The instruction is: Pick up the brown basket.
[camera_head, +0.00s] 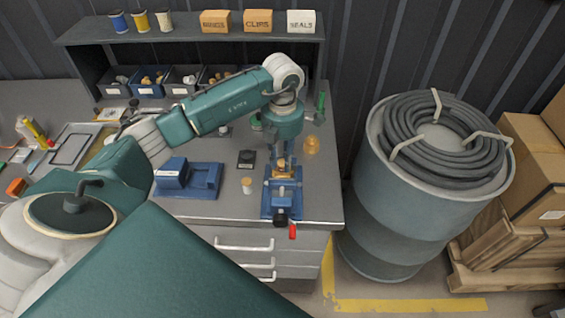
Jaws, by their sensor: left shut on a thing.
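I see no clear brown basket in the head view. My left arm reaches over the workbench from the left and bends down at its wrist. My left gripper (283,159) points down over a blue vise (282,198) at the bench's front right. It is shut on a small orange-brown thing (281,169) at the vise, partly hidden by the gripper. I cannot tell whether this thing touches the vise jaws. My right gripper is not in view.
A blue fixture (188,178), a small pale cylinder (247,185) and an amber item (312,145) stand near the vise. A shelf (185,36) with bins is behind. A barrel (415,215) topped with coiled hose stands right of the bench, beside cardboard boxes (535,160).

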